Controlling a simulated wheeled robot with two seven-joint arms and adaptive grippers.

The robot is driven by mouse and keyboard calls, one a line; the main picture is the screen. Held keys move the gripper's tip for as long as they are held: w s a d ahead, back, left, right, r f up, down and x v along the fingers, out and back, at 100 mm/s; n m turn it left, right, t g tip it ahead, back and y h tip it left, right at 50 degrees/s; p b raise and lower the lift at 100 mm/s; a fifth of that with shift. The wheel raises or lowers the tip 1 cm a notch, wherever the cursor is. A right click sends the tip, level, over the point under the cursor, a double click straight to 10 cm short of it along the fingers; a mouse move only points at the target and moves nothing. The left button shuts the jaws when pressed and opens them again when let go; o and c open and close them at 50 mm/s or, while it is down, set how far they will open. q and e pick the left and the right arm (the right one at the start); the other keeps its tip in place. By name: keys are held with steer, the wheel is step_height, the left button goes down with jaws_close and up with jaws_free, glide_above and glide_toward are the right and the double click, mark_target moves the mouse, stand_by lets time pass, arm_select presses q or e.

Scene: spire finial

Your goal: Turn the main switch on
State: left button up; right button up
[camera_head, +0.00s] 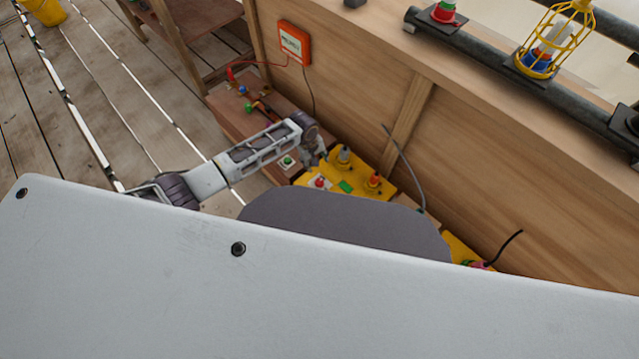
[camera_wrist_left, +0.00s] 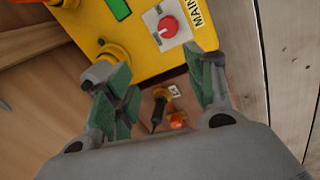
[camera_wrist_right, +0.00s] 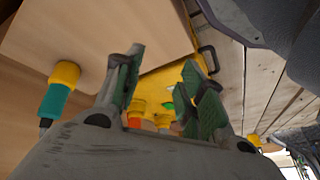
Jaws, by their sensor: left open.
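The main switch is a red round knob (camera_wrist_left: 168,27) on a white plate, beside a "MAIN" label on a yellow box (camera_wrist_left: 150,60). In the head view the red knob (camera_head: 319,182) shows small on the yellow box (camera_head: 340,190). I cannot tell its setting. My left gripper (camera_head: 322,157) is by the box's far left edge. In the left wrist view its fingers (camera_wrist_left: 160,75) are apart and empty, with the knob beyond and between them, not touched. My right gripper (camera_wrist_right: 163,65) shows only in its wrist view, fingers apart with nothing held.
A wooden wall stands behind the box, with an orange box (camera_head: 294,43) and cables on it. A green button (camera_head: 286,161) sits on the bench left of the yellow box. A dark pipe (camera_head: 480,50) with a caged lamp (camera_head: 545,50) runs along the wall top. My body hides the foreground.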

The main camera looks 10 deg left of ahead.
mark_target(319, 181)
arm_select(q)
steer(key=s+d+r+n+g+y+b, duration=0.1)
steer(key=s+d+n+b, duration=0.1)
steer(key=b, duration=0.8)
steer(key=shift+r+b, duration=0.1)
steer(key=shift+b, duration=0.2)
arm_select(e)
steer(key=shift+t+y, duration=0.4)
steer(key=shift+y, duration=0.1)
steer(key=r, duration=0.1)
steer(key=w+a+r, duration=0.2)
steer(key=r, duration=0.1)
steer(key=shift+a, duration=0.15)
steer(key=shift+r, duration=0.1)
arm_select(q)
steer(key=shift+f+b, duration=3.45)
steer(key=shift+f, duration=3.4)
arm_select(e)
steer(key=shift+t+y, duration=0.7)
steer(key=shift+w+a+f, duration=0.1)
steer(key=shift+a+f, duration=0.15)
steer(key=shift+f, duration=1.1)
steer(key=shift+w+a+f, duration=0.1)
steer(key=shift+a+f, duration=0.15)
steer(key=shift+f, duration=1.15)
steer(key=shift+w+a+f, duration=0.1)
steer(key=shift+a+f, duration=0.15)
steer(key=shift+f, duration=1.1)
